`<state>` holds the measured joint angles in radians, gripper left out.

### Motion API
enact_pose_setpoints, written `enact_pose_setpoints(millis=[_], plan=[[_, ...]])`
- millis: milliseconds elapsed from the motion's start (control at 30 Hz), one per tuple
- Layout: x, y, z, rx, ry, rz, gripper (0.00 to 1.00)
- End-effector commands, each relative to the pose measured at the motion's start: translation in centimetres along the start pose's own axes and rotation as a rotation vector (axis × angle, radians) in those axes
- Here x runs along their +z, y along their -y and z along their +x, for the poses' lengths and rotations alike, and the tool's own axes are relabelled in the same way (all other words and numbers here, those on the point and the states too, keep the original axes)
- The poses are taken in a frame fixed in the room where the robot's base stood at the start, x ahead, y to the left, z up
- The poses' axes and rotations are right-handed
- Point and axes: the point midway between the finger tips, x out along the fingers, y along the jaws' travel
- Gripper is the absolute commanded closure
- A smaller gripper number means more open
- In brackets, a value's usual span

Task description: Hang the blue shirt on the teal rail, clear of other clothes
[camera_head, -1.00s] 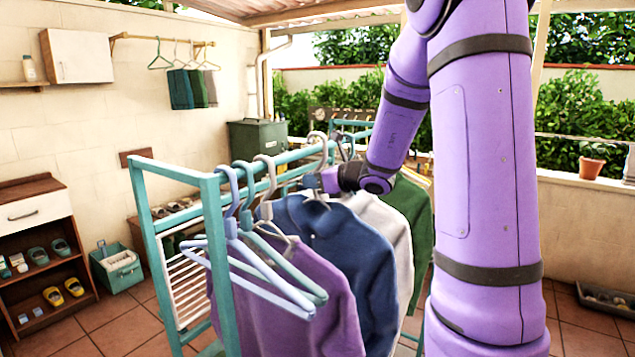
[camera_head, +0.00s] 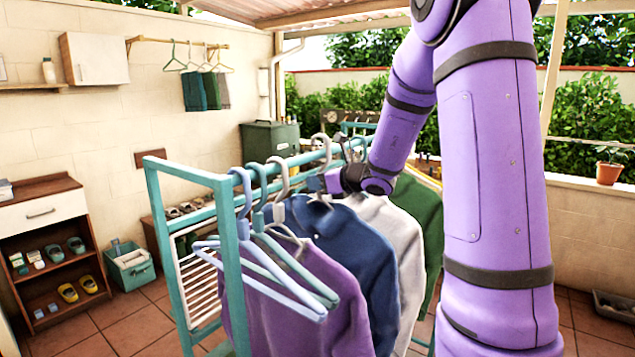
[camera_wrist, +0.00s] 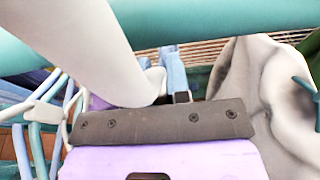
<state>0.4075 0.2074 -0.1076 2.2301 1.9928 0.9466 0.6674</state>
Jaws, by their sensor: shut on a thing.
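The blue shirt (camera_head: 352,245) hangs beside the teal rail (camera_head: 290,160), between a purple shirt (camera_head: 300,300) and a white shirt (camera_head: 402,235). Its sides look close against both neighbours. My gripper (camera_head: 322,183) is shut at the blue shirt's collar, seemingly on its hanger; the jaws are small and partly hidden. A pale hanger hook (camera_head: 322,142) rises above the gripper at the rail; I cannot tell whether it rests on it. In the wrist view a large pale hook (camera_wrist: 85,45) crosses in front of the teal rail (camera_wrist: 220,22).
Empty blue (camera_head: 265,275) and teal (camera_head: 290,265) hangers crowd the rail's near end. A green shirt (camera_head: 418,210) hangs beyond the white one. The teal rack's post (camera_head: 232,280) stands at the near end.

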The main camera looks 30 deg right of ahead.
Motion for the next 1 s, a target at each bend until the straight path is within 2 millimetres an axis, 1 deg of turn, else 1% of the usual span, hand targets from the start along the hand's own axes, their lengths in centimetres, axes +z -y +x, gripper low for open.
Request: enact_pose_setpoints(millis=[167, 633, 1000], plan=[[-0.3, 0.0, 0.1, 0.0, 0.001, 0.0, 1.0], [-2.2, 0.0, 0.6, 0.0, 0.0, 0.001, 1.0], [-2.4, 0.0, 0.6, 0.0, 0.001, -0.001, 1.0]])
